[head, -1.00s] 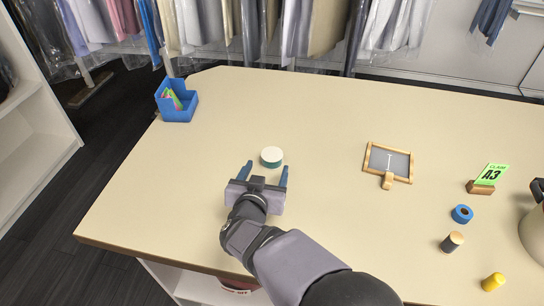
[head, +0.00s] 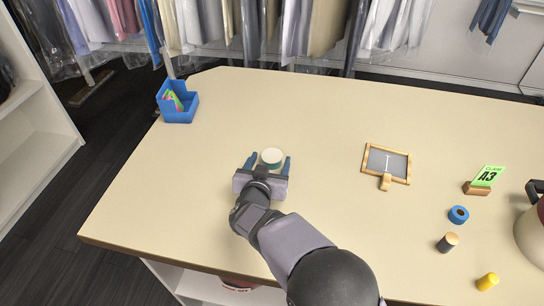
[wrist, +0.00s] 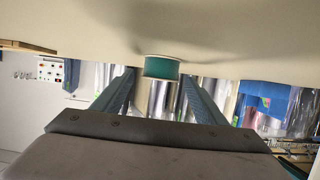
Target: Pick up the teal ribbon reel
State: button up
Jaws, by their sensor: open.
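The teal ribbon reel (head: 271,158) lies flat on the table, its pale top face up and a teal rim showing at its front. In the wrist view the teal reel (wrist: 161,67) sits centred between the far ends of the two fingers. My gripper (head: 270,158) is open, with one blue finger to the left of the reel and one to the right. The fingers look apart from the reel, and nothing is held.
A blue bin (head: 178,103) with bright tags stands at the table's back left corner. A small framed board (head: 387,162) lies right of centre. A green A3 card (head: 488,175), a blue roll (head: 458,215), a dark spool (head: 447,242) and a yellow piece (head: 487,281) stand at right. The table around the reel is clear.

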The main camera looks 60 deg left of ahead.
aim_at(271, 160)
jog(key=shift+x, duration=0.9)
jog(key=shift+c, duration=0.3)
jog(key=c, duration=1)
jog(key=shift+o, duration=0.2)
jog(key=shift+r, duration=0.1)
notch_tip(271, 160, up, 10)
